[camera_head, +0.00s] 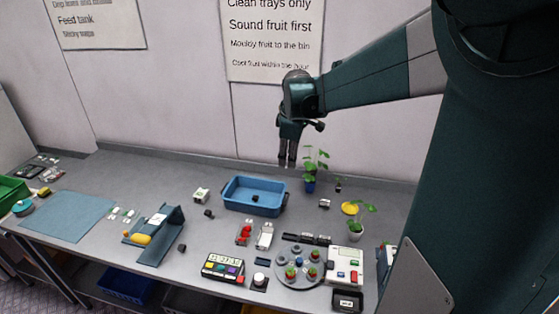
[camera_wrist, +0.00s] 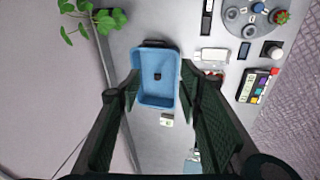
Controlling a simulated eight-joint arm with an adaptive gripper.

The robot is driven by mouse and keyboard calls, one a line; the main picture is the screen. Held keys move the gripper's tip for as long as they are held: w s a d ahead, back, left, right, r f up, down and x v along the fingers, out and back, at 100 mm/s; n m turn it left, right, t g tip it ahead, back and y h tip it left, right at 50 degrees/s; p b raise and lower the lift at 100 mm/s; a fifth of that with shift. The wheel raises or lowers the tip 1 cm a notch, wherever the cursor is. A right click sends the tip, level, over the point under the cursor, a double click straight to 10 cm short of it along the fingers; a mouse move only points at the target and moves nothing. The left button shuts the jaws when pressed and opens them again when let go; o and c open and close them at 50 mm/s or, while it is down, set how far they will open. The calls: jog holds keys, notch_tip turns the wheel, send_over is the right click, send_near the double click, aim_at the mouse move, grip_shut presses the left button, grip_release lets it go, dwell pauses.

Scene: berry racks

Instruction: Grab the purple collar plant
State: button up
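A leafy green plant (camera_head: 311,166) stands in a blue pot at the back of the bench, just right of the blue basin; its leaves (camera_wrist: 108,20) show at the upper left in the wrist view. A second leafy plant (camera_head: 360,221) stands further right and nearer. I cannot make out a purple collar on either plant; their stem bases are too small or hidden. My gripper (camera_head: 287,157) hangs fingers down above the back of the bench, left of the blue-potted plant. In the wrist view my gripper (camera_wrist: 160,78) is open and empty, with the basin below between its fingers.
The blue basin (camera_head: 236,206) holds a small dark item. A yellow dish (camera_head: 350,208) lies near the second plant. A blue ramp (camera_head: 165,244) and a blue mat (camera_head: 64,216) are at left. The wall stands close behind.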

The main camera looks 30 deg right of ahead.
jog(key=w+d+f+n+g, duration=0.1)
jog(key=w+d+f+n, duration=0.15)
jog(key=d+f, duration=0.45)
jog(key=w+d+f+n+g, duration=0.1)
jog(key=w+d+f, duration=0.2)
jog(key=d, duration=0.8)
jog(key=n+g+y, duration=0.1)
jog(key=n, duration=0.2)
send_near(338, 188)
jog(key=shift+w+d+f+n+b, duration=0.15)
jog(key=shift+d+f+n+b, duration=0.15)
jog(key=shift+d, duration=0.35)
jog(key=shift+f, duration=1.3)
jog(key=shift+d+f, duration=0.1)
jog(key=shift+f, duration=2.5)
